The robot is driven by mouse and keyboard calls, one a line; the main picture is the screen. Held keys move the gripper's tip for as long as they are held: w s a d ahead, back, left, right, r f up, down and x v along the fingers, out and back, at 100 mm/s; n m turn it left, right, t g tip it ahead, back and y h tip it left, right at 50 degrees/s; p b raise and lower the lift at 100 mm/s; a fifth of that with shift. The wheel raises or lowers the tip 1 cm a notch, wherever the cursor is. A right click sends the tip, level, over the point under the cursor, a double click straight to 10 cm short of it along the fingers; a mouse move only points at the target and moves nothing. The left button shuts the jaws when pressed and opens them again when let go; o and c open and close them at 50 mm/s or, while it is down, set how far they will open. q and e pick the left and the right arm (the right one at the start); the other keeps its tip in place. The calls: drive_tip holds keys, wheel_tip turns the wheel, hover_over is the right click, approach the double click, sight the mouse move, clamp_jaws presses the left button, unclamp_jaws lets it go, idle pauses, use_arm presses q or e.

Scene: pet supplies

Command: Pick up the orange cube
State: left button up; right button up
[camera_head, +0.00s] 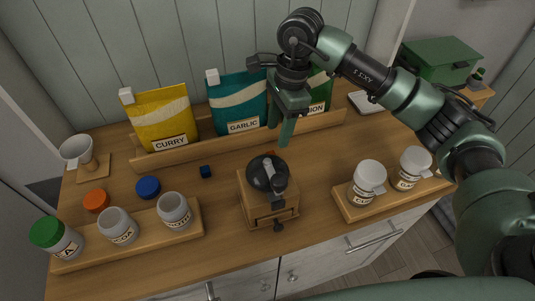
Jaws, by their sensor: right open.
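A small patch of orange (273,153), seemingly the orange cube, shows on the wooden counter just behind the grinder. The grinder top hides much of it, so its full shape cannot be made out. My right gripper (285,132) reaches in from the upper right and points down, its open green fingers above and slightly right of the orange patch. The fingers look apart from it, and nothing shows held between them. My left gripper is not in view.
A wooden grinder (268,205) with a dark top stands close in front. A blue cube (206,171) lies to its left. Seasoning bags such as curry (163,115) and garlic (238,103) stand in a rack behind. Jars (369,180) stand on a right tray.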

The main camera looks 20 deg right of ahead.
drive_tip(key=f, duration=0.1)
drive_tip(key=w+f, duration=0.1)
drive_tip(key=f, duration=0.1)
drive_tip(key=shift+a+f, duration=0.2)
drive_tip(key=shift+f, duration=0.05)
drive_tip(key=shift+s+f+p, duration=0.15)
drive_tip(key=shift+f+p, duration=0.2)
drive_tip(key=f+p, duration=0.1)
drive_tip(key=f, duration=0.1)
drive_tip(key=a+f, duration=0.1)
drive_tip(key=f, duration=0.1)
drive_tip(key=shift+s+f+p, duration=0.1)
drive_tip(key=shift+f+p, duration=0.1)
drive_tip(key=shift+p, duration=0.2)
drive_tip(key=shift+f, duration=0.2)
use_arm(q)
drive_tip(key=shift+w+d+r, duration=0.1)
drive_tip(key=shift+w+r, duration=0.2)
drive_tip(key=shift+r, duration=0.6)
use_arm(e)
clamp_jaws()
